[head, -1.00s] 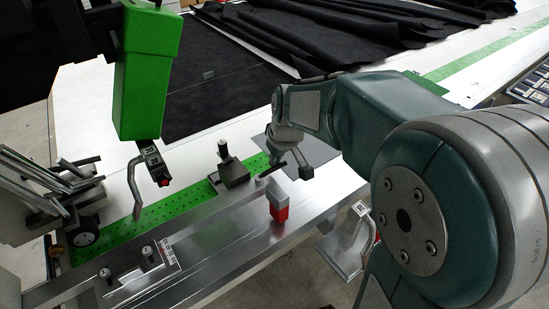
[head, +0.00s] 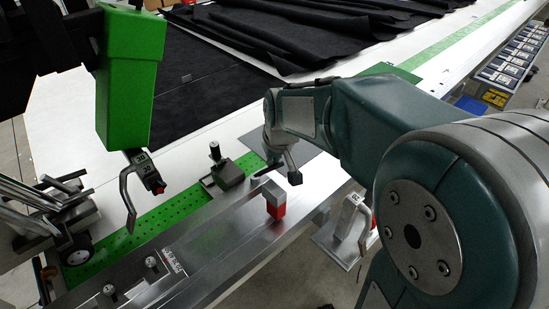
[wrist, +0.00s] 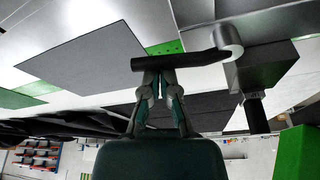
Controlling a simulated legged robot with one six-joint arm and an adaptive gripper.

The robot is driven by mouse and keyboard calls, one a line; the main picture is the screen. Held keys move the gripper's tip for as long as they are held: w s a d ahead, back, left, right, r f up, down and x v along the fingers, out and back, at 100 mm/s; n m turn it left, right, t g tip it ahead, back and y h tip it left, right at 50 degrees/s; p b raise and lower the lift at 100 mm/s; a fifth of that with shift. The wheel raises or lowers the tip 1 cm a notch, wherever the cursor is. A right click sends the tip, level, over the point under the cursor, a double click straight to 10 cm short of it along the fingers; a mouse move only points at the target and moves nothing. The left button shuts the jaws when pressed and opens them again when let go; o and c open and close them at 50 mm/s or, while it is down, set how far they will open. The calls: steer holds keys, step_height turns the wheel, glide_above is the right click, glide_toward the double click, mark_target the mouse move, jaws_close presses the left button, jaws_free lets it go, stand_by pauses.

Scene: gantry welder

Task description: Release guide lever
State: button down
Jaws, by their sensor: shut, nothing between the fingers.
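The guide lever is a black bar on a silver round hub (wrist: 230,40). Its handle (wrist: 185,62) reaches left across the wrist view. In the head view a dark bar that seems to be the lever (head: 267,169) lies just above the metal rail, partly behind my wrist. My gripper (wrist: 160,74) is shut and empty, its tips right at the handle's lower edge in the wrist view. I cannot tell whether they touch it. In the head view the fingers are hard to make out near the bar.
A dark block with a post (head: 228,174) stands beside the lever on the green perforated strip (head: 185,205). A red-and-grey block (head: 275,205) stands on the metal rail. A green welder head (head: 128,90) hangs at left. A grey plate (wrist: 110,50) lies flat beyond the lever.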

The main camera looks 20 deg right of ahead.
mark_target(278, 190)
steer(key=shift+s+a+m+h, duration=0.25)
steer(key=shift+s+m+h, duration=0.2)
steer(key=shift+m, duration=0.45)
steer(key=shift+s+d+m, duration=0.15)
steer(key=shift+s+m, duration=0.1)
steer(key=shift+m, duration=0.25)
steer(key=shift+s+d+m+h, duration=0.4)
steer(key=shift+d+m, duration=0.2)
steer(key=shift+m, duration=0.3)
steer(key=s+m, duration=0.1)
steer(key=a+m+h, duration=0.1)
steer(key=m, duration=0.1)
steer(key=s+m+g, duration=0.1)
steer(key=m, duration=0.1)
steer(key=shift+s+a, duration=0.3)
steer(key=m, duration=0.1)
steer(key=s+m, duration=0.1)
steer(key=m+h, duration=0.1)
steer(key=m, duration=0.1)
steer(key=shift+s+a+g, duration=0.1)
steer(key=shift+s+g, duration=0.15)
steer(key=shift+g, duration=0.15)
steer(key=shift+s+a, duration=0.2)
steer(key=shift+a, duration=0.25)
steer(key=shift+d, duration=0.1)
